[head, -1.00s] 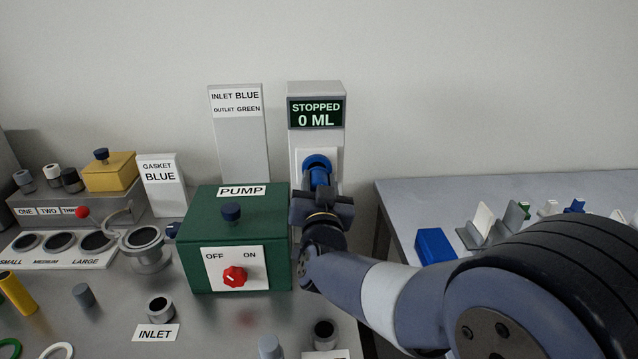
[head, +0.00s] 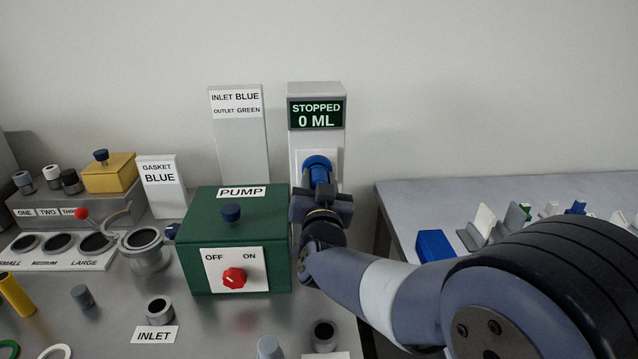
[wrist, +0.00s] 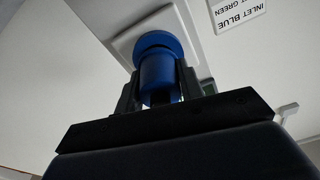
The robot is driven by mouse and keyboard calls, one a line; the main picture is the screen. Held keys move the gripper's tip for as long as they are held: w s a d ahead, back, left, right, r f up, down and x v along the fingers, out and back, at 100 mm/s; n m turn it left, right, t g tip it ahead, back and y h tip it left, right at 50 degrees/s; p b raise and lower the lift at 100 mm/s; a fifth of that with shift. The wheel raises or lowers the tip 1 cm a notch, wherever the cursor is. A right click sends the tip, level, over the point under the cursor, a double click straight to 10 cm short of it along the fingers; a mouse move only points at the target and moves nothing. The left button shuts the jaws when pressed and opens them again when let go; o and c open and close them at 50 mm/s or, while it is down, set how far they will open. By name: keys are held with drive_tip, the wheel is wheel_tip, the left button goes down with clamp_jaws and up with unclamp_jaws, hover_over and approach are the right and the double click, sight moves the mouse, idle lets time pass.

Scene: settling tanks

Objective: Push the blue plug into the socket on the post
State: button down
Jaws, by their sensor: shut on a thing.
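The blue plug (head: 318,168) is at the white socket plate (head: 333,157) on the grey post (head: 316,89), under a screen reading STOPPED 0 ML. My gripper (head: 319,188) is shut on the plug from the front. In the wrist view the blue plug (wrist: 157,72) sits between my two fingers (wrist: 158,92), with its wide blue end against or very near the socket plate (wrist: 150,28). The socket opening is hidden behind the plug, so how deep it sits cannot be told.
The green pump box (head: 238,241) with a red knob stands close left of my gripper. A label board (head: 239,145) stands left of the post. A side table (head: 480,185) holds a blue block (head: 435,246) and small parts at right.

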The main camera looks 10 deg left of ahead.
drive_tip(key=shift+x, duration=0.8)
drive_tip(key=c, duration=0.8)
unclamp_jaws()
drive_tip(key=shift+a, duration=0.1)
drive_tip(key=shift+c, duration=0.2)
drive_tip(key=shift+s+d+f, duration=0.1)
drive_tip(key=shift+s+d, duration=0.2)
drive_tip(key=shift+d, duration=0.15)
drive_tip(key=b+v, duration=0.1)
drive_tip(key=v, duration=0.5)
drive_tip(key=shift+s+r, duration=0.2)
drive_tip(key=shift+r, duration=0.25)
